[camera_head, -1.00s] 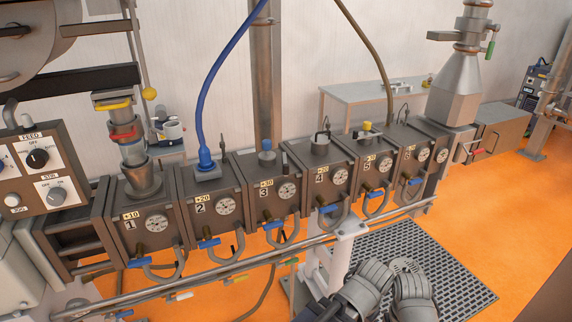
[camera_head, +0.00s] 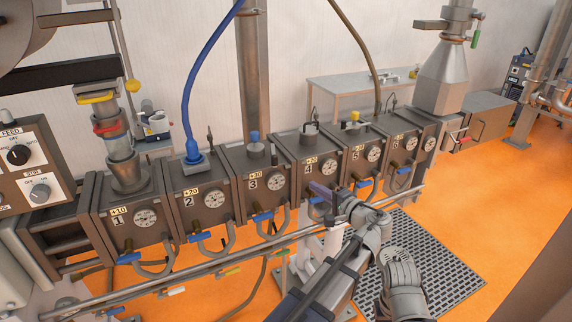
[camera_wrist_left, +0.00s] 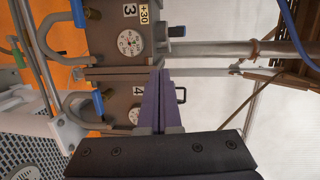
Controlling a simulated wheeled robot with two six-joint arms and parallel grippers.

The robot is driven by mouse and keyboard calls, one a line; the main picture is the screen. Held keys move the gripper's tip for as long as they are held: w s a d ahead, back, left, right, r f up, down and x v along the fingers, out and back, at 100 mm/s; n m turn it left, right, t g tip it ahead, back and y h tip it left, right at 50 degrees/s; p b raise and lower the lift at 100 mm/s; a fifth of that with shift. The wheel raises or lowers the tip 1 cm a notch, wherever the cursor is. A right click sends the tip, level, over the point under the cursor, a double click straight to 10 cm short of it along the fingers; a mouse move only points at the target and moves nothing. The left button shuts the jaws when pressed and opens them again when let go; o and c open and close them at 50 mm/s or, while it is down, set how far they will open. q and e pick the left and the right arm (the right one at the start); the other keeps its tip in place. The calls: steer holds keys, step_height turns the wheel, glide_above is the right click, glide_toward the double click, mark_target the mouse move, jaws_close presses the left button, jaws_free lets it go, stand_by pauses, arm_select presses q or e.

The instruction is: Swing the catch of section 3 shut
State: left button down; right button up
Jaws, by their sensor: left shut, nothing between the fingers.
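Section 3 (camera_head: 253,184) is a dark box with a dial, a "+30" label and a blue plug on top, in the middle of the row. It also shows at the top of the left wrist view (camera_wrist_left: 112,20). A small dark upright piece (camera_head: 274,155) stands at its top right edge; I cannot tell whether this is the catch or how it is set. My left gripper (camera_head: 319,190) is shut and empty, its purple fingers in front of section 4 (camera_head: 318,172). The fingers also show in the left wrist view (camera_wrist_left: 160,76). My right gripper's fingers are not visible.
Sections 1 (camera_head: 140,215) and 2 (camera_head: 195,203) lie left, sections 5 and 6 right. A blue hose (camera_head: 193,95) rises from section 2. Blue-handled valves and a long rail (camera_head: 205,268) run along the front. A perforated step (camera_head: 440,262) lies on the orange floor.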

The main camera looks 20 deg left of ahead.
arm_select(q)
steer(key=shift+w+r+m+t+y, duration=0.2)
steer(key=shift+w+r, duration=0.15)
steer(key=shift+r, duration=0.25)
steer(key=shift+w+r+m+t+y, duration=0.1)
steer(key=shift+w+r+t+y, duration=0.1)
steer(key=shift+w+r, duration=0.25)
steer(key=shift+r, duration=0.1)
steer(key=s+a+x, duration=0.1)
steer(key=s+x, duration=0.1)
steer(key=x, duration=1)
steer(key=shift+a, duration=0.55)
steer(key=shift+s+a, duration=0.1)
steer(key=shift+s, duration=0.15)
